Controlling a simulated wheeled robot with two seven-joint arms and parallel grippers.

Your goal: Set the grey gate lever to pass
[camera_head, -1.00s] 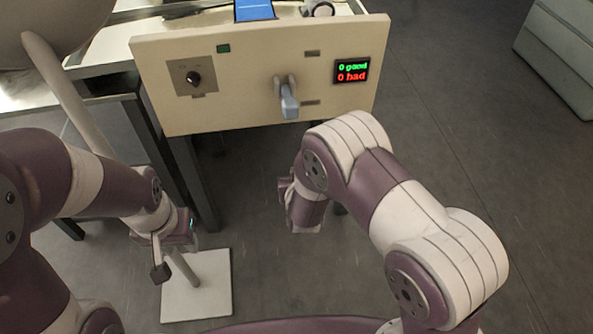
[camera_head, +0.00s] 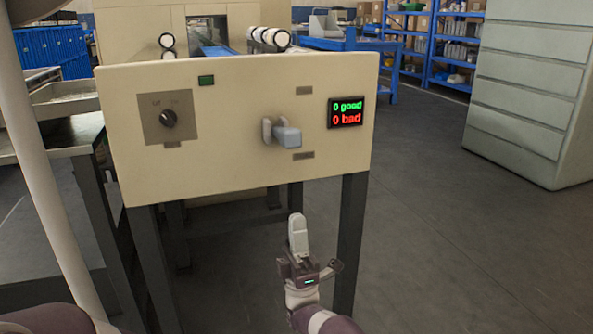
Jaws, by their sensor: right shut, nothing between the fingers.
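The grey gate lever (camera_head: 287,136) sticks out of the cream panel (camera_head: 230,170), right of its middle. It sits between two small plates, an upper one (camera_head: 304,90) and a lower one (camera_head: 303,155). Their writing is too small to read. My right gripper (camera_head: 297,220) is below the panel's lower edge, under the lever and apart from it. Its fingers point up, shut and empty. My left gripper is out of view.
A black knob (camera_head: 168,118) sits on the panel's left. A green square (camera_head: 206,81) is above. The display (camera_head: 345,112) reads 0 good, 0 bad. Dark legs (camera_head: 350,240) stand below the panel. A pale green cabinet (camera_head: 530,90) stands right, with free floor before it.

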